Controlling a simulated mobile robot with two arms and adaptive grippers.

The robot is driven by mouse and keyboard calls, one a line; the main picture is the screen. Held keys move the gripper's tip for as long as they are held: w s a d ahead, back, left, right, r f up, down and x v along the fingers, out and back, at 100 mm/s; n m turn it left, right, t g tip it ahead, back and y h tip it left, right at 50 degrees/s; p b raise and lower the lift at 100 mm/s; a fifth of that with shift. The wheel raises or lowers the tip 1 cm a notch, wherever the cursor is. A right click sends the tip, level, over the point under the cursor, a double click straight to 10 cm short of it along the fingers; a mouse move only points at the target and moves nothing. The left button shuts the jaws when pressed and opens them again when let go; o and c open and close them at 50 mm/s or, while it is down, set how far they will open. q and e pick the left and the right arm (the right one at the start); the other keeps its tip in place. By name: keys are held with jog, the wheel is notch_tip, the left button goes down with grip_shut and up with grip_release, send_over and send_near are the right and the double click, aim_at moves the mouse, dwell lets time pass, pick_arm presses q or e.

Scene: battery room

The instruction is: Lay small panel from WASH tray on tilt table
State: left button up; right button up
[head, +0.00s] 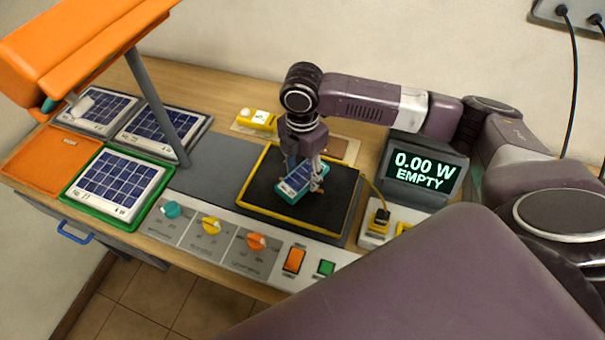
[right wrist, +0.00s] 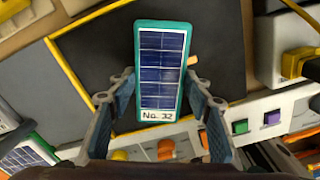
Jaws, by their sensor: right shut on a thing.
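The small panel (head: 300,178) has a teal frame and blue cells. In the right wrist view the panel (right wrist: 160,70) bears the label "No. 32". My right gripper (head: 305,180) is shut on the panel, with one finger at each long side. The panel is over the black tilt table (head: 262,200) with its yellow edge, toward its middle right. I cannot tell whether the panel touches the surface. The orange tray (head: 38,160) at the left is empty; its label is too small to read. My left gripper is not in view.
A display (head: 425,172) reading "0.00 W EMPTY" stands right of the tilt table. Knobs and buttons (head: 295,260) line the front. Larger panels lie in a green tray (head: 72,194) and grey trays at the left. An orange lamp hood (head: 75,35) overhangs the left side.

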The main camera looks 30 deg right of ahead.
aim_at(302, 176)
jog(key=shift+f, duration=0.9)
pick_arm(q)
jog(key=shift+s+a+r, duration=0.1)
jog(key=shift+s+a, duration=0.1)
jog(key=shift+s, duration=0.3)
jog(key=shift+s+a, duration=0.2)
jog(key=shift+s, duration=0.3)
pick_arm(e)
jog(key=shift+f, duration=0.1)
jog(key=o, duration=1.3)
jog(key=shift+c, duration=0.2)
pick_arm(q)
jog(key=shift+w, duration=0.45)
pick_arm(e)
jog(key=shift+r, duration=0.5)
pick_arm(q)
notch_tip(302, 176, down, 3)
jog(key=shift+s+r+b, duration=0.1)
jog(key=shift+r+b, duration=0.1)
jog(key=shift+b, duration=1.05)
pick_arm(e)
notch_tip(302, 176, up, 11)
jog(key=shift+r, duration=0.15)
